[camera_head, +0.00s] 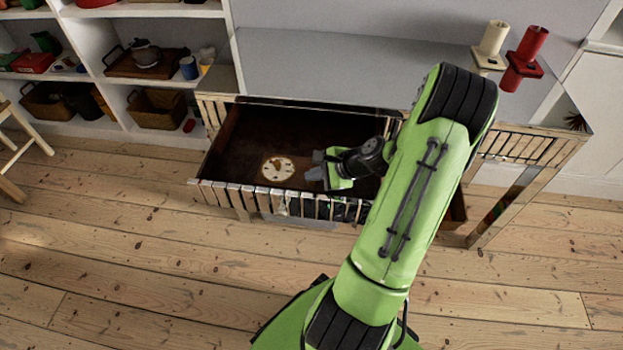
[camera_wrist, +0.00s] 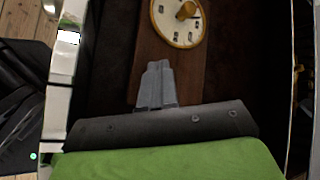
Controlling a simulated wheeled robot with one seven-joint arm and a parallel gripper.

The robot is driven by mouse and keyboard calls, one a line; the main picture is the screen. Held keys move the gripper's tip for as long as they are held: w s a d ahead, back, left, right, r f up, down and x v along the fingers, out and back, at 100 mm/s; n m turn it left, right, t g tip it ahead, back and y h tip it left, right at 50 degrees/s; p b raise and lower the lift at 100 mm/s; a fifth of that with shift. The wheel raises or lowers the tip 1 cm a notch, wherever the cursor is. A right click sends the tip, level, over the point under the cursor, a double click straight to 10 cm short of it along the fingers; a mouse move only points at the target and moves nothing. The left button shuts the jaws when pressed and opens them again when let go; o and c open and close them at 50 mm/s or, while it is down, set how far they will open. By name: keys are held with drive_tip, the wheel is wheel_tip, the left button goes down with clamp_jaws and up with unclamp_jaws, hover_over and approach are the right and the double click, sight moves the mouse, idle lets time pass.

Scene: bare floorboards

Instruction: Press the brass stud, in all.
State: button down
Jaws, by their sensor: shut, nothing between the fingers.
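A round white dial with dark marks and a brass-coloured rim (camera_head: 279,169) lies on the brown floor of an open drawer. It also shows at the top of the wrist view (camera_wrist: 176,30), partly cut off. A brass-coloured stud (camera_wrist: 187,11) stands up from the dial's face; in the head view it is too small to make out clearly. My gripper (camera_head: 315,166) is over the drawer, just right of the dial and apart from it. Its grey fingers are closed together and empty in the wrist view (camera_wrist: 156,78), pointing towards the dial.
The pale slatted drawer front (camera_head: 270,200) and its side walls surround the gripper. The grey cabinet top (camera_head: 330,65) carries a cream holder (camera_head: 491,45) and a red holder (camera_head: 526,60) at right. Shelves with baskets (camera_head: 160,105) stand at left.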

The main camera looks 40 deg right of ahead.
sight(314, 183)
drive_tip(key=shift+r+p, duration=0.85)
drive_tip(key=shift+p, duration=0.05)
wheel_tip(314, 183, up, 5)
drive_tip(key=p, duration=0.5)
idle(0.4)
